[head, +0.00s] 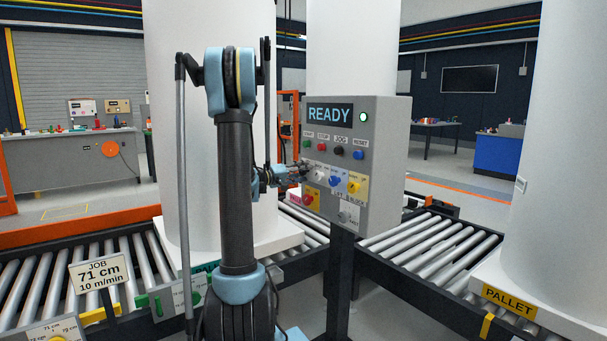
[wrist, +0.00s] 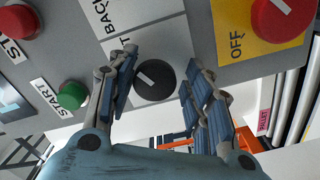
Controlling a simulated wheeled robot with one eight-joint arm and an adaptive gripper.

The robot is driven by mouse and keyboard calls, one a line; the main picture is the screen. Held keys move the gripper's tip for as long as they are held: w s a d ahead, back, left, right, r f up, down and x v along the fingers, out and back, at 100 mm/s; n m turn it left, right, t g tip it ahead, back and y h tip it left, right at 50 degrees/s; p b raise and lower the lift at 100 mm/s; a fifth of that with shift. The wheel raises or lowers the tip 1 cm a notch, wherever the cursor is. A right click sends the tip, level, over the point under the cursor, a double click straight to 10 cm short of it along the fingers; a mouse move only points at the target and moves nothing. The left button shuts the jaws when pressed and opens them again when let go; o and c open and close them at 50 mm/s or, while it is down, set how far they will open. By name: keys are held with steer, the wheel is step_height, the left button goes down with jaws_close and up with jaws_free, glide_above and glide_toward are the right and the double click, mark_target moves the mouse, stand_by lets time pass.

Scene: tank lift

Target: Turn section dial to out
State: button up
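A round dark dial (wrist: 163,88) with a white pointer mark sits on a pale plate in the wrist view. The mark slants to the upper left of that picture. The plate's lettering is partly cut off; "BACK" and a "T" can be read, so I cannot confirm the word "section". My gripper (wrist: 160,93) is open, with one finger on each side of the dial. The left finger is close to the dial's edge; contact cannot be told. In the head view my gripper (head: 303,170) is at the left side of the control panel (head: 385,140) and hides the dial.
Near the dial are a green START button (wrist: 72,95), a red STOP button (wrist: 18,20) and a red dial (wrist: 283,14) on a yellow OFF plate. The panel display (head: 330,113) reads READY, beside a lit green lamp (head: 363,117). Roller conveyors (head: 430,243) flank the panel post.

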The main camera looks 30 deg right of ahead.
steer(key=shift+r, duration=0.1)
steer(key=s+a, duration=0.1)
steer(key=a, duration=1.1)
stand_by(0.6)
